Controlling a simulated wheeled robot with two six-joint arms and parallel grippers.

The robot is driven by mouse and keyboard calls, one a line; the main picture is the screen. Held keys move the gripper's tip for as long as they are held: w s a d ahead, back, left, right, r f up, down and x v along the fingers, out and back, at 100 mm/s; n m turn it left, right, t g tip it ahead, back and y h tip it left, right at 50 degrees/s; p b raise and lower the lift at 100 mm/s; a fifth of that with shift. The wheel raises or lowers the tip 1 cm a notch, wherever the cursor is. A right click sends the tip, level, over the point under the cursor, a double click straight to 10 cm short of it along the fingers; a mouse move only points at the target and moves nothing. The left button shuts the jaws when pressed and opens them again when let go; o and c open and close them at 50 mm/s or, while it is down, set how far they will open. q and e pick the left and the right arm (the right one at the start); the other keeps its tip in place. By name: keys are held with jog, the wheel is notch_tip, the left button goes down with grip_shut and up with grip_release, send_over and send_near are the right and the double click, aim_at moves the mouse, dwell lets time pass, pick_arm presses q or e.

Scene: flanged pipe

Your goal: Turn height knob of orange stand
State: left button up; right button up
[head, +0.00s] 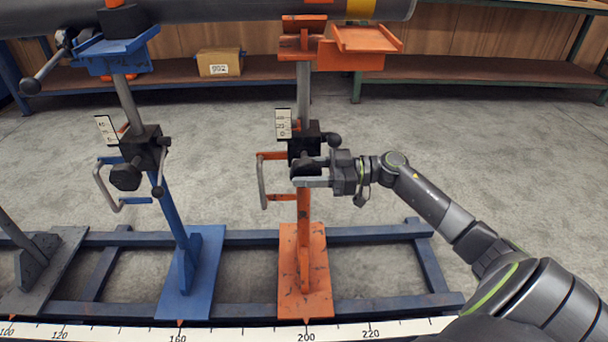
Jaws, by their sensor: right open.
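The orange stand (303,220) stands upright on an orange base plate (309,272) at the middle of the head view. Its dark height knob (303,166) sits on the front of the black clamp block, below a small white scale (283,123). My right gripper (308,172) comes in from the right at knob height. Its fingers point left and are open, with the knob between or right behind them; contact cannot be told. Part of the knob and block is hidden by the fingers. My left gripper is not in view.
A blue stand (176,215) with its own knob stands to the left. A grey pipe (230,10) lies across the stand tops. An orange side handle (262,182) and a dark ball lever (333,140) are close to my gripper. A ruler strip (240,334) runs along the front.

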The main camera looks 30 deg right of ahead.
jog(key=shift+w+a, duration=0.15)
jog(key=shift+a, duration=0.05)
jog(key=c, duration=1)
jog(key=shift+t, duration=0.3)
